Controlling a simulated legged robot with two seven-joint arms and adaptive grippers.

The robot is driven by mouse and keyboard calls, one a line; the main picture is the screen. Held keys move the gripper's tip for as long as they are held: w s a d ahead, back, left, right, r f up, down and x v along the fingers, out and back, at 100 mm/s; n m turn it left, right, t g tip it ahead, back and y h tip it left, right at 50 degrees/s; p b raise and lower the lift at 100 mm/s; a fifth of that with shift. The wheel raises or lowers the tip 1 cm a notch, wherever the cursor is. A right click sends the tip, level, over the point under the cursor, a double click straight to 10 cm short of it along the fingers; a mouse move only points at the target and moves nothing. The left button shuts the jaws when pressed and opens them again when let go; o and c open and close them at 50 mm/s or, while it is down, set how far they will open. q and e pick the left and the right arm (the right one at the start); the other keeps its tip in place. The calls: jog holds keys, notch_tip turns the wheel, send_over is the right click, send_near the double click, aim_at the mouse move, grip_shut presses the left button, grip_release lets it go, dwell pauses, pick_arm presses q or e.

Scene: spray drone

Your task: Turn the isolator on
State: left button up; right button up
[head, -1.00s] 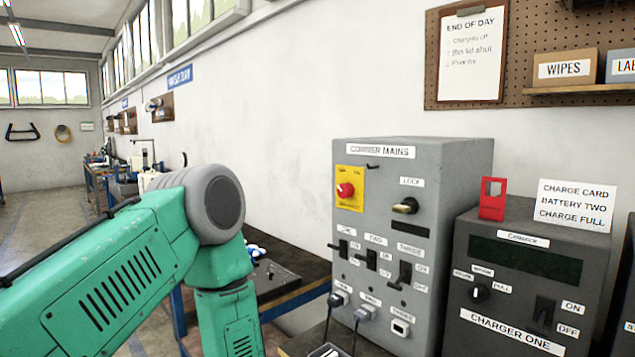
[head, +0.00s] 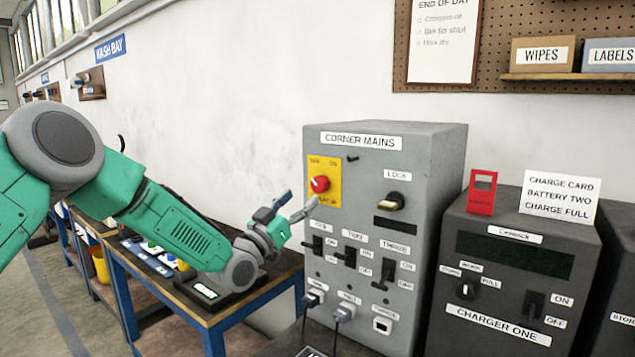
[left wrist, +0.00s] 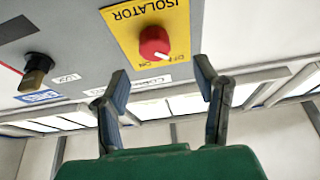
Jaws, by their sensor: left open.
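The isolator is a red rotary knob (head: 320,184) on a yellow plate (head: 334,195), at the upper left of the grey Corner Mains box (head: 437,163). In the left wrist view the red knob (left wrist: 154,43) sits on the yellow plate (left wrist: 129,22) marked ISOLATOR, with a white pointer mark toward its lower right. My left gripper (head: 299,203) is open and empty, just left of and a little below the knob. In the left wrist view its two fingers (left wrist: 160,85) stand apart below the knob, not touching it. My right gripper is not in view.
A lock key (head: 392,201) and several black switches sit on the same box front. Charger One (head: 515,265), with a red tag (head: 482,192) and a white card (head: 559,197) on top, stands to the right. A blue-framed bench (head: 225,318) is below my left arm.

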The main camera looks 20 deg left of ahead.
aim_at(315, 183)
pick_arm(q)
jog(key=w, duration=0.1)
jog(key=w+r, duration=0.1)
jog(key=w, duration=0.2)
jog(key=shift+w+d+r+p, duration=0.1)
jog(key=shift+r+p, duration=0.2)
jog(key=shift+r, duration=0.05)
jog(key=d, duration=0.1)
jog(key=w+d, duration=0.1)
jog(key=d+r, duration=0.1)
jog(key=shift+w+d, duration=0.3)
jog(key=shift+d, duration=0.1)
jog(key=shift+a, duration=0.1)
jog(key=shift+a+f, duration=0.1)
jog(key=shift+a, duration=0.65)
jog(key=c, duration=1.1)
jog(key=shift+s+a, duration=0.1)
jog(key=shift+a, duration=0.1)
jog(key=shift+c, duration=0.2)
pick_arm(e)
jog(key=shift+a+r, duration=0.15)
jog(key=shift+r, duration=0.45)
